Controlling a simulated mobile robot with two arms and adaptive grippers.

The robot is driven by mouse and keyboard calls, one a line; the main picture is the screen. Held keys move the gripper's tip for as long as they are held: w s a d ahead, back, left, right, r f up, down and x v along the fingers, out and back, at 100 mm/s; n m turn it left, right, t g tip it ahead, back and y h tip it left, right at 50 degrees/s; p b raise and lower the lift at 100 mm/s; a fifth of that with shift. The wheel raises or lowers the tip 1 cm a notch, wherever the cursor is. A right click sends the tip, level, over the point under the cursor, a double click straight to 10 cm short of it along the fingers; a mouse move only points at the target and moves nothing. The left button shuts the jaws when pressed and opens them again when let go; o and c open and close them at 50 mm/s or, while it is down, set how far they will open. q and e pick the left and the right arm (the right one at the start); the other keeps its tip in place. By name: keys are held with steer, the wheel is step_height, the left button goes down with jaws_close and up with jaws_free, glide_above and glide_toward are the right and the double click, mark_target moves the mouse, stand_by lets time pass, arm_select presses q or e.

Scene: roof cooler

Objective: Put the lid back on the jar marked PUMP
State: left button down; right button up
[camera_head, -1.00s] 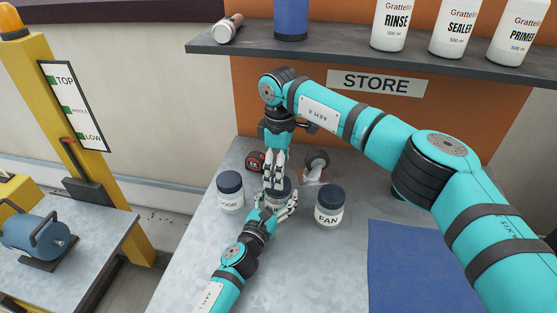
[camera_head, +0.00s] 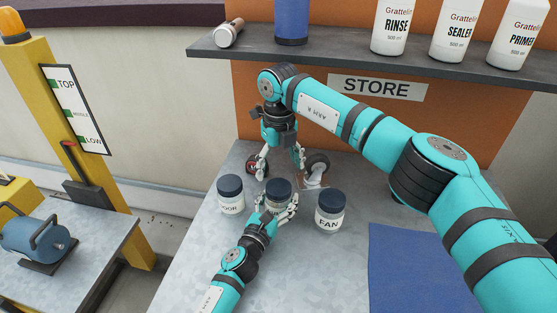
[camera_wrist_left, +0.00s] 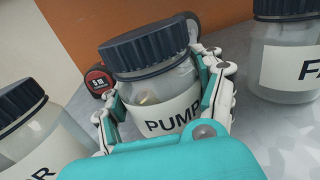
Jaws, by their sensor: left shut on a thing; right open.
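The jar marked PUMP (camera_wrist_left: 165,108) is clear with a white label, and a dark blue ribbed lid (camera_wrist_left: 147,48) sits on its top. In the head view this lid (camera_head: 278,187) shows between the other two jars. My left gripper (camera_head: 279,208) is shut around the PUMP jar's body; its fingers also show on both sides of the jar in the left wrist view (camera_wrist_left: 168,110). My right gripper (camera_head: 280,163) is open and empty, above and behind the PUMP jar, with its fingers spread and pointing down. I cannot tell how tightly the lid sits.
A lidded jar (camera_head: 231,194) with a partly hidden label stands left, and the lidded FAN jar (camera_head: 329,211) stands right. A shelf (camera_head: 340,62) overhangs the back. A blue mat (camera_head: 415,265) lies right.

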mark_target(279, 187)
steer(key=n, duration=0.4)
steer(key=shift+r+n, duration=0.15)
steer(key=shift+n, duration=0.25)
steer(key=n, duration=0.6)
steer(key=shift+r+n, duration=0.2)
steer(key=shift+n, duration=0.2)
steer(key=n, duration=0.6)
steer(key=shift+r+n, duration=0.2)
steer(key=shift+n, duration=0.1)
steer(key=n, duration=0.5)
steer(key=shift+r, duration=0.1)
steer(key=shift+f, duration=4)
